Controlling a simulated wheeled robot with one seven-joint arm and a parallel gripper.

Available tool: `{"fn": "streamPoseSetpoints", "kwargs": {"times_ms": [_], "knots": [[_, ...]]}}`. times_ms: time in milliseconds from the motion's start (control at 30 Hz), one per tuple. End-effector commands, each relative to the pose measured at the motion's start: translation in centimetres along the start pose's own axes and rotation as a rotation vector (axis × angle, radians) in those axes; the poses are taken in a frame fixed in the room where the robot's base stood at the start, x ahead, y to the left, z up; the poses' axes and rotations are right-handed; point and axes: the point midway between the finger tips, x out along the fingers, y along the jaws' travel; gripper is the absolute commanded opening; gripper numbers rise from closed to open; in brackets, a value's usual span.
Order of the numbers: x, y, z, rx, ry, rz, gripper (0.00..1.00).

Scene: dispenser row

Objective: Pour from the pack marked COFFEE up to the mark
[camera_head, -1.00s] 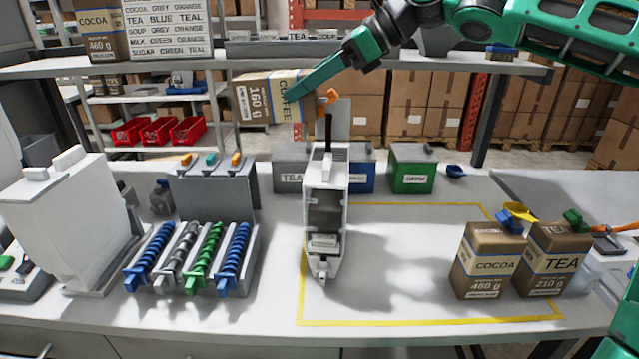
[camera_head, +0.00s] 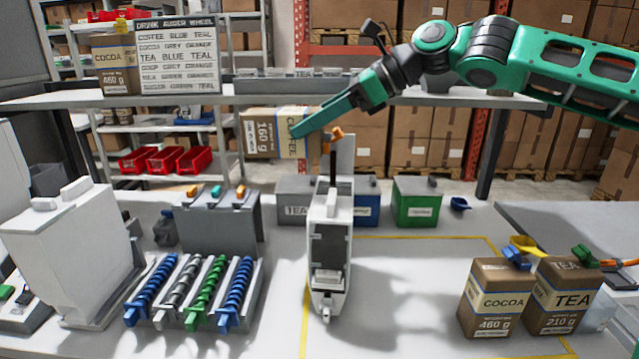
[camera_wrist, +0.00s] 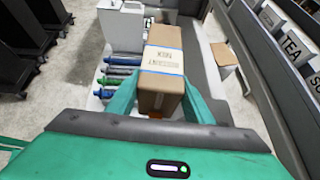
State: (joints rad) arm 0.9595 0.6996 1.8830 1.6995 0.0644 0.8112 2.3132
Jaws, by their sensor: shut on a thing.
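The COFFEE pack (camera_head: 275,132) is a brown pack with a white and blue label reading 160 g. It is tipped on its side, held in the air above and behind the bench, just left of the white dispenser (camera_head: 330,250). My gripper (camera_head: 305,130) is shut on the pack. In the wrist view the pack (camera_wrist: 162,75) sits between my two green fingers (camera_wrist: 160,100). An orange part (camera_head: 333,138) shows at the pack's right end, above the dispenser. I cannot see any flow or a mark on the dispenser's dark front window.
COCOA (camera_head: 497,299) and TEA (camera_head: 564,297) packs stand at the right. Blue, grey and green augers (camera_head: 150,290) lie left of the dispenser. A sign (camera_head: 176,55) and another COCOA pack (camera_head: 113,62) stand on the shelf.

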Motion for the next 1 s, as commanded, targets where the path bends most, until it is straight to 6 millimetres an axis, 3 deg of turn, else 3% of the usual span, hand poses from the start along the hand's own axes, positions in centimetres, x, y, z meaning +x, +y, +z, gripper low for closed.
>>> {"fn": "streamPoseSetpoints", "kwargs": {"times_ms": [1000], "knots": [[-0.11, -0.01, -0.42, 0.001, -0.053, 0.0, 0.11]]}}
